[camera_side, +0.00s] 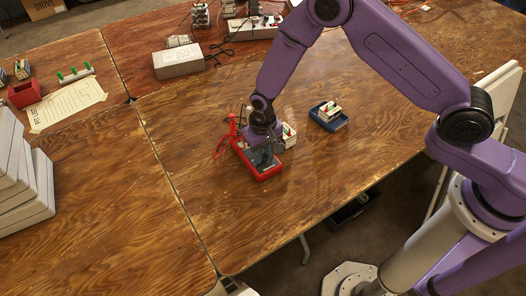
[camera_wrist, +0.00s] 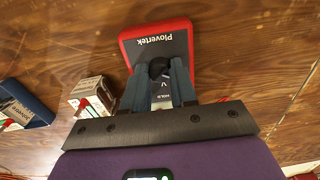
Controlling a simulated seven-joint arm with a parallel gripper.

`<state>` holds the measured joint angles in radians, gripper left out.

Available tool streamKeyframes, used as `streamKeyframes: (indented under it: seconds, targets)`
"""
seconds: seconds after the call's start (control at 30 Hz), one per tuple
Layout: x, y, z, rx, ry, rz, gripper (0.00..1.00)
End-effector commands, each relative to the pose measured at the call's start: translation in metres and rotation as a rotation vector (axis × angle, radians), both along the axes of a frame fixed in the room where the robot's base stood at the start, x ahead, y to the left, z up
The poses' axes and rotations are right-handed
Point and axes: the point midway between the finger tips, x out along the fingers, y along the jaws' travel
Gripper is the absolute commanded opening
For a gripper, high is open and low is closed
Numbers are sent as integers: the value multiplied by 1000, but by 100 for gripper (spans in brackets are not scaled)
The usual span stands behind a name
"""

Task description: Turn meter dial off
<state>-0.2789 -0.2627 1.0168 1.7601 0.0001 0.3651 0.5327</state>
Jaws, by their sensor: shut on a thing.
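The meter (camera_side: 270,176) is a dark-faced multimeter in a red case, lying on the wooden table in the side view. In the wrist view its red case (camera_wrist: 126,50) and the "Plovertek" label show upside down. My gripper (camera_side: 264,160) is over the meter, pointing down. In the wrist view my gripper (camera_wrist: 158,72) has its two fingers on either side of the black round dial (camera_wrist: 158,66), shut on it. The dial's pointer and most markings around it are hidden by the fingers.
A blue tray with a similar block (camera_side: 328,116) is farther right. A red lead (camera_side: 222,146) lies at the meter's left.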

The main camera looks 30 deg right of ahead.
Motion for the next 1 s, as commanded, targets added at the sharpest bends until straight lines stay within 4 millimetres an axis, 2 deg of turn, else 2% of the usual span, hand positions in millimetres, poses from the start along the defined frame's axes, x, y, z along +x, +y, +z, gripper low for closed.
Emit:
streamKeyframes:
  seconds: [0.43, 0.47, 0.5, 0.53, 0.83, 1.0]
  targets:
    - [1, 0, 0, 1, -2, 9, 0]
    - [1, 0, 0, 1, -2, 9, 34]
    - [1, 0, 0, 1, -2, 9, 47]
    - [1, 0, 0, 1, -2, 9, 53]
    - [1, 0, 1, 1, -1, 8, 53]
    - [1, 0, 12, 1, -3, 8, 53]
